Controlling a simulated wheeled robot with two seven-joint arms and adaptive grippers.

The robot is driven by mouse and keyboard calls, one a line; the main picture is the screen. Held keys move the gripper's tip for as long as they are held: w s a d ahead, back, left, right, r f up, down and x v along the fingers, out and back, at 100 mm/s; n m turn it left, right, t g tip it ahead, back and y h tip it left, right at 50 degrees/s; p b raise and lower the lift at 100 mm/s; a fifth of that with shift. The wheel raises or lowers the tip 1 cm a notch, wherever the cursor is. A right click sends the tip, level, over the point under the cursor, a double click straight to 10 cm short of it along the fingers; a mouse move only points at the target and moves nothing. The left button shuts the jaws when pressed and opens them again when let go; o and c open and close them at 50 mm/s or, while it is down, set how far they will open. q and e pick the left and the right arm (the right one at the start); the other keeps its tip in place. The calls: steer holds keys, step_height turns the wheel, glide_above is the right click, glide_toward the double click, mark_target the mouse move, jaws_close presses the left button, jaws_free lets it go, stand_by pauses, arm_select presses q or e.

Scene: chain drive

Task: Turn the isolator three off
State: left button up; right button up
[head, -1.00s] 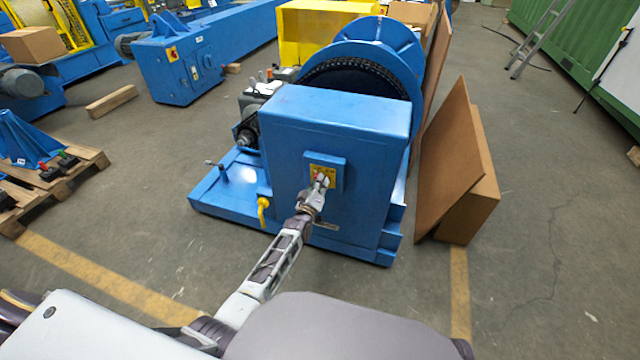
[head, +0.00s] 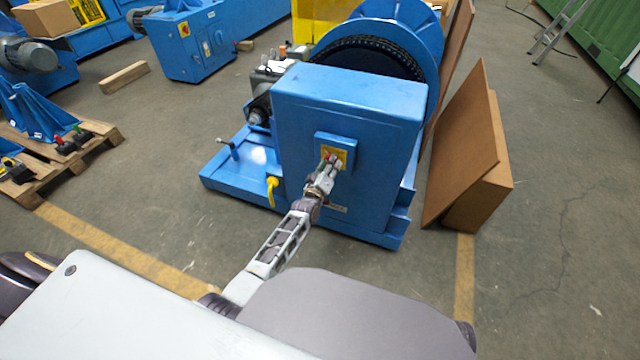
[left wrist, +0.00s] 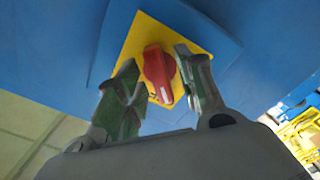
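The isolator is a red rotary knob (left wrist: 157,75) on a yellow plate (left wrist: 140,40), set on a small blue box (head: 350,143) on the front of a blue cabinet (head: 345,110). My left gripper (left wrist: 156,59) is at the isolator, its two fingers open on either side of the red knob. The knob sits nearer the right finger in the left wrist view; I cannot tell whether either finger touches it. In the head view my left gripper (head: 331,162) partly covers the knob and plate. My right gripper is not in view.
A yellow hook-like part (head: 272,190) sticks out at the cabinet's lower left. A brown board (head: 465,145) leans at its right. A pallet (head: 65,165) with blue parts lies to the left.

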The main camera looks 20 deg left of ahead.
arm_select(q)
steer(key=s, duration=1.1)
steer(key=shift+a, duration=0.2)
stand_by(0.4)
stand_by(0.5)
